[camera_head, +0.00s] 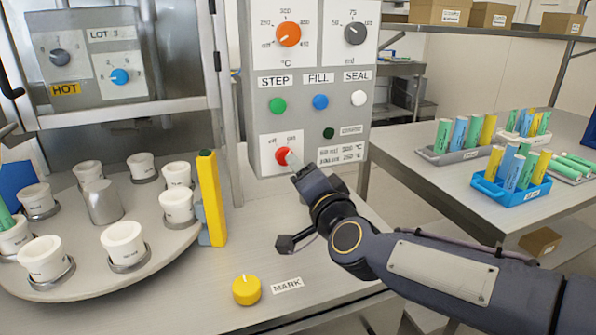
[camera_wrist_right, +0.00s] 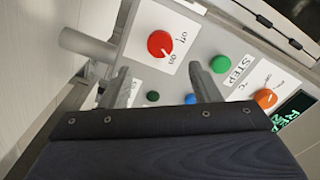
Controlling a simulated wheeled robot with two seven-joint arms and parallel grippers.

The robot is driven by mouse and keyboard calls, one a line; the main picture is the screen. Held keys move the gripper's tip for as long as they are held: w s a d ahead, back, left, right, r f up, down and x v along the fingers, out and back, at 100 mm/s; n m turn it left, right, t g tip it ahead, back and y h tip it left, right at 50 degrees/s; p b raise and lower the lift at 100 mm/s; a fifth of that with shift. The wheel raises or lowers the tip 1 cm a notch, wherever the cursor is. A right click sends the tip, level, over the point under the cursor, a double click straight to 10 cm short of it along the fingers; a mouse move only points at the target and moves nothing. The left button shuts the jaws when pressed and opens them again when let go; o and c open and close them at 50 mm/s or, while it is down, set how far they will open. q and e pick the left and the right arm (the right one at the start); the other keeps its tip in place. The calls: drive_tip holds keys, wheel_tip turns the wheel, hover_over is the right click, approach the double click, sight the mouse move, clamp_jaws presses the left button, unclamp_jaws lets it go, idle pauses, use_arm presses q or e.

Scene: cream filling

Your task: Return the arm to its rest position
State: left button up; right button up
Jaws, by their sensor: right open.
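My right gripper (camera_head: 294,163) is at the front of the grey control panel (camera_head: 380,98), close to the red knob (camera_head: 283,156). In the right wrist view my right gripper (camera_wrist_right: 160,72) has its two fingers spread apart with nothing between them. The red knob (camera_wrist_right: 161,44) shows beyond the fingertips, between the "off" and "on" labels, its white mark toward "on". I cannot tell whether a finger touches the panel. My right arm reaches in from the lower right. My left gripper is not in view.
A round turntable (camera_head: 160,238) with several white cups stands at the left, beside a yellow upright post (camera_head: 210,195). A yellow knob (camera_head: 246,290) sits on the front bench. A blue tray (camera_head: 512,199) of tubes stands on the right table. The aisle between bench and table is open.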

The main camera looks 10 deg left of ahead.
drive_tip(key=s+d+f+n+g+h, duration=0.1)
drive_tip(key=s+d+f, duration=0.15)
drive_tip(key=d, duration=0.45)
drive_tip(key=s+d+f+n+g+h, duration=0.1)
drive_tip(key=s+d+f+g, duration=0.1)
drive_tip(key=s+d, duration=0.35)
drive_tip(key=s+d+f+n+g+h, duration=0.1)
drive_tip(key=d+f+n, duration=0.1)
drive_tip(key=d, duration=0.7)
drive_tip(key=s+d+f+g+h, duration=0.1)
drive_tip(key=s+d+f+g, duration=0.1)
drive_tip(key=s+d+f, duration=0.4)
drive_tip(key=s+d+f+g+h, duration=0.15)
drive_tip(key=s+f, duration=0.25)
drive_tip(key=s, duration=0.4)
drive_tip(key=s+d+f+g+h, duration=0.1)
drive_tip(key=s+d+f+g, duration=0.1)
drive_tip(key=s+d+f, duration=0.3)
use_arm(q)
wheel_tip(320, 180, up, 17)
drive_tip(key=p, duration=1.7)
use_arm(e)
wheel_tip(320, 180, up, 17)
drive_tip(key=s+a, duration=0.1)
drive_tip(key=shift+s, duration=0.1)
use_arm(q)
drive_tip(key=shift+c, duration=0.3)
